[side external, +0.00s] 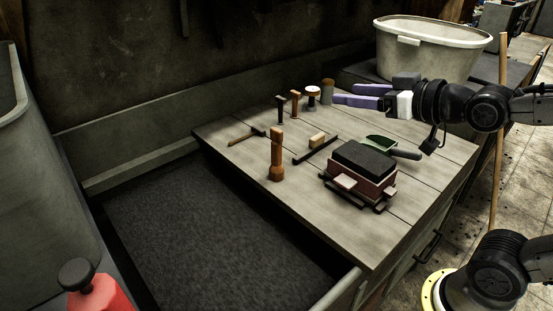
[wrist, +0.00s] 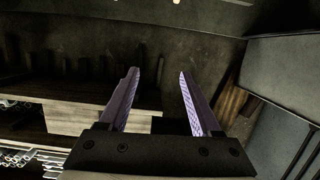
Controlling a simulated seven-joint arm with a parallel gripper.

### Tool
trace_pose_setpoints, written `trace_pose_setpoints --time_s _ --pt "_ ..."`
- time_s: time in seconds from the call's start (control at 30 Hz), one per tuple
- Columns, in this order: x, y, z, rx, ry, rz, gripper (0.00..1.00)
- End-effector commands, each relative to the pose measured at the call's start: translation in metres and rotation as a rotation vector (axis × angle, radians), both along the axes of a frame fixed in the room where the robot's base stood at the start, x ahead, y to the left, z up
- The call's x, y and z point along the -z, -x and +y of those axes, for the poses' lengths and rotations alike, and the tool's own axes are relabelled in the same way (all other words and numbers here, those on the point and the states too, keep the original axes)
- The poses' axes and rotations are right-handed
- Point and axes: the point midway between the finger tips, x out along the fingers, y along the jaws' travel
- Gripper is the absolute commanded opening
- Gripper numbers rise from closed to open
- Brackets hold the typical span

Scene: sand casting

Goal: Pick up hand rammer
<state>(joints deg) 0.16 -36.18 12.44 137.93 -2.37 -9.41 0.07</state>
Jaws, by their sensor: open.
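A brown wooden tool, which looks like the hand rammer (side external: 277,158), stands upright near the middle of the wooden bench (side external: 240,165) in the side external view. My gripper (side external: 345,94) is above the bench, behind and to the right of this tool and well apart from it. Its two purple fingers point left. The wrist view also shows my gripper (wrist: 158,75) open, with nothing between the fingers. I cannot make out the rammer in the wrist view.
Several small upright tools (side external: 295,103) stand along the bench's back. A brush (side external: 317,147), a green scoop (side external: 382,142) and a red moulding box (side external: 360,172) lie right of the rammer. A pale tub (side external: 430,50) stands behind. A dark sand bin (side external: 210,235) is at the front left.

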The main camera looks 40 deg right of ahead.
Motion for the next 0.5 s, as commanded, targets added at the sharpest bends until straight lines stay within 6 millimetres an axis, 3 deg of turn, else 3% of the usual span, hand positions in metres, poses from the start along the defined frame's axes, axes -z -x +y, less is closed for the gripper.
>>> trace_pose_setpoints --time_s 0.1,0.27,0.5 --pt "-0.003 -0.030 0.002 -0.013 0.004 -0.115 0.65" --pt "0.000 -0.061 0.006 -0.035 0.006 -0.262 0.65" --pt "0.040 -0.090 0.013 -0.070 -0.009 -0.423 0.65"
